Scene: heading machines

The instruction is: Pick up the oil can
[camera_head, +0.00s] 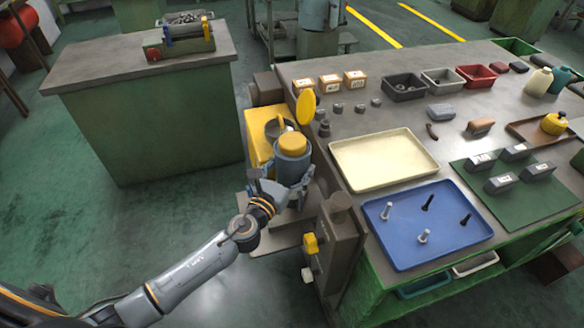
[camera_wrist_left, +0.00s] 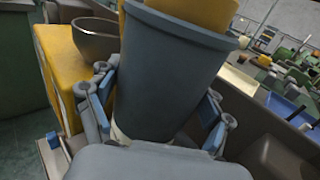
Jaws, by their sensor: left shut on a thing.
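My left gripper (camera_head: 292,186) is shut around a blue-grey tapered can (camera_head: 291,169) with a yellow top (camera_head: 292,144). It holds the can upright beside the left end of the workbench. In the left wrist view the can (camera_wrist_left: 168,75) fills the middle, with a blue-padded finger on each side (camera_wrist_left: 158,108). A squat yellow can (camera_head: 554,123), shaped like an oil can, stands on a brown tray (camera_head: 524,133) at the bench's right. I cannot tell which of the two is the oil can. My right gripper is not in view.
A yellow box (camera_head: 258,138) with a dark bowl (camera_wrist_left: 92,40) stands just behind the held can. A yellow disc (camera_head: 306,107) rises beside it. The bench holds a cream tray (camera_head: 384,160), a blue tray (camera_head: 400,250) with bolts and several bins.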

